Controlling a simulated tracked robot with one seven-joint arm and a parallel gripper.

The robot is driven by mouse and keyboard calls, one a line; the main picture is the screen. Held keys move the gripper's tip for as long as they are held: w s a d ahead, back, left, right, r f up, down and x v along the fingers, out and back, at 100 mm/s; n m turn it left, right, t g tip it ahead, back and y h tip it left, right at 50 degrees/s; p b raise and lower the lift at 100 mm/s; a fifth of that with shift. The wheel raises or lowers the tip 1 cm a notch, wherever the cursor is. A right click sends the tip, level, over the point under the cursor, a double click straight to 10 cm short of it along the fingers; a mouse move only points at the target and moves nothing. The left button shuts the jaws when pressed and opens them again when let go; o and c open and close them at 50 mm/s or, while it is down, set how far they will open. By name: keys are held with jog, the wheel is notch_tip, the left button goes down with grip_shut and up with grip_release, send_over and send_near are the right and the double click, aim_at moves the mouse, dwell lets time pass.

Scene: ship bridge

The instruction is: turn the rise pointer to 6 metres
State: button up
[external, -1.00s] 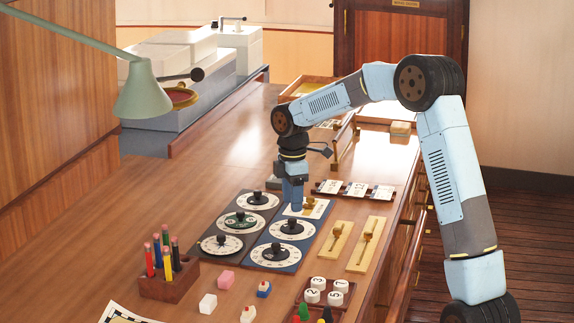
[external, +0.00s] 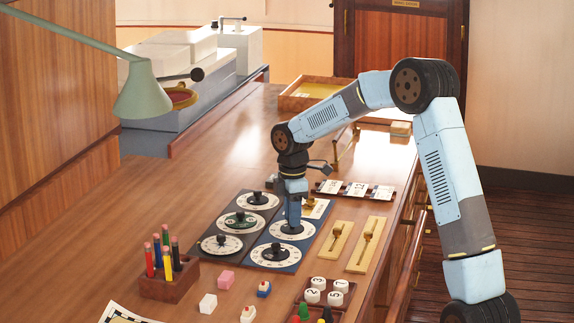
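Several round white dials with dark centre knobs sit on two dark panels (external: 277,265) on the wooden desk; which one carries the rise pointer is too small to read. My gripper (external: 292,222) points straight down at the knob of the middle dial (external: 306,234) in the right-hand column. Its fingertips are at the knob, and the knob is mostly hidden behind them. I cannot tell whether the fingers are shut on it. The front right dial (external: 275,254) and the left-column dials (external: 222,245) are uncovered.
Two brass levers on plates (external: 362,250) stand right of the dials. A pencil holder (external: 168,288), small blocks (external: 226,280) and a tray of numbered white pieces (external: 330,290) are in front. A green lamp (external: 143,95) overhangs the left side. Open desk lies left of the dials.

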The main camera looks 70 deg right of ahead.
grip_shut()
jog(key=shift+m, duration=0.3)
jog(key=m, duration=0.5)
jog(key=shift+m, duration=0.3)
jog(key=m, duration=0.4)
jog(key=shift+m, duration=0.3)
jog(key=shift+a+m, duration=0.1)
jog(key=shift+m, duration=2.4)
jog(key=o, duration=0.5)
grip_release()
